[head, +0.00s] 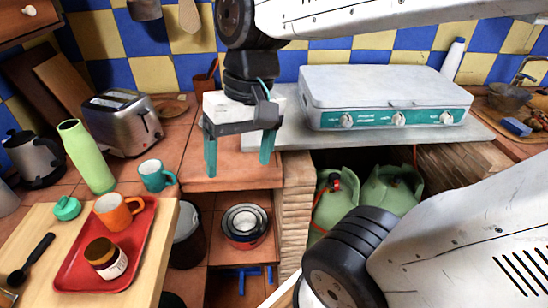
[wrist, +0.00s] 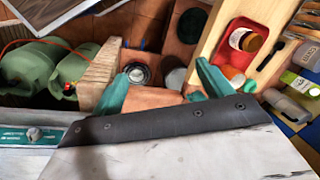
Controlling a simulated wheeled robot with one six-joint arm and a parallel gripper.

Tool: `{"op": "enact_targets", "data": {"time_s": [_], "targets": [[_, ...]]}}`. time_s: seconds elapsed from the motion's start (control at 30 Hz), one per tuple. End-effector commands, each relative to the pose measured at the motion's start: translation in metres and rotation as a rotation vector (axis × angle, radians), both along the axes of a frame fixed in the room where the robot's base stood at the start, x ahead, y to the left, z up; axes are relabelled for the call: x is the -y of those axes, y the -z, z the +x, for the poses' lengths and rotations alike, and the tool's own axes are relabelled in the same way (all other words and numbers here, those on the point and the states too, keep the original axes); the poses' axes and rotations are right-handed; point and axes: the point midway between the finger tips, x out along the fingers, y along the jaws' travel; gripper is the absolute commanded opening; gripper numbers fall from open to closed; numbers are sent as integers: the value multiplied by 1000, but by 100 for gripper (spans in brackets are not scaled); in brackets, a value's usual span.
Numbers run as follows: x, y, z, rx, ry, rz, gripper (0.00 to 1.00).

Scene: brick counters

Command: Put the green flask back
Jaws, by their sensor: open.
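The green flask (head: 88,157) is a tall, light green bottle standing, slightly tilted in the picture, on the tiled counter at the left, between the kettle and the toaster. In the wrist view a light green shape at the right edge (wrist: 301,84) looks like the flask. A green lid-like piece (head: 67,208) lies on the wooden board in front of it. My gripper (head: 239,160) is open and empty, with teal fingers pointing down above the lower counter, well right of the flask. Its fingers also show in the wrist view (wrist: 160,80).
A red tray (head: 75,277) holds an orange mug (head: 117,211) and a jar (head: 106,258). A teal mug (head: 157,176) stands right of the flask, and a toaster (head: 122,122) behind. A kettle (head: 33,158) is at left. A white stove (head: 385,90) stands right of my gripper.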

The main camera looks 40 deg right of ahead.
Motion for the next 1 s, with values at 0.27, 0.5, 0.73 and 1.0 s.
{"op": "enact_targets", "data": {"time_s": [0.27,0.5,0.73,1.0], "targets": [[35,5,-41,83,-154,-189,79],[36,5,-43,86,-163,-199,79],[36,5,-42,86,-162,-198,79],[36,5,-42,86,-161,-198,79]]}}
